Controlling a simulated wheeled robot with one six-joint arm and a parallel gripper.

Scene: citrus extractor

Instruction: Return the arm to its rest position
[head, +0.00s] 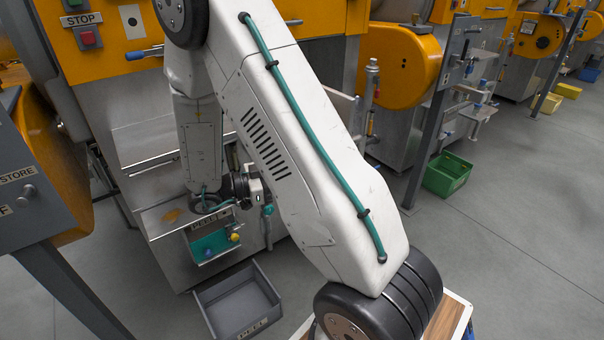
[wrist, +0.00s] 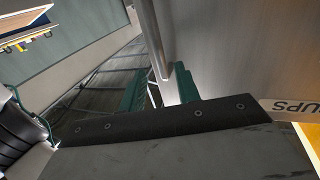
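My white arm crosses the middle of the head view, folded down, with its wrist beside the front of a citrus machine (head: 160,150). My gripper (head: 267,209) is low there, mostly hidden behind my arm. In the wrist view, my gripper (wrist: 160,92) shows two teal fingers standing apart, with nothing seen held between them. A grey plate with a dark, screwed edge strip (wrist: 165,122) lies close to the camera and hides the lower part of the fingers.
A grey bin (head: 240,303) stands on the floor below. A green crate (head: 447,174) stands right of my arm. A label (wrist: 292,107) borders the plate. Grey floor is open at right.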

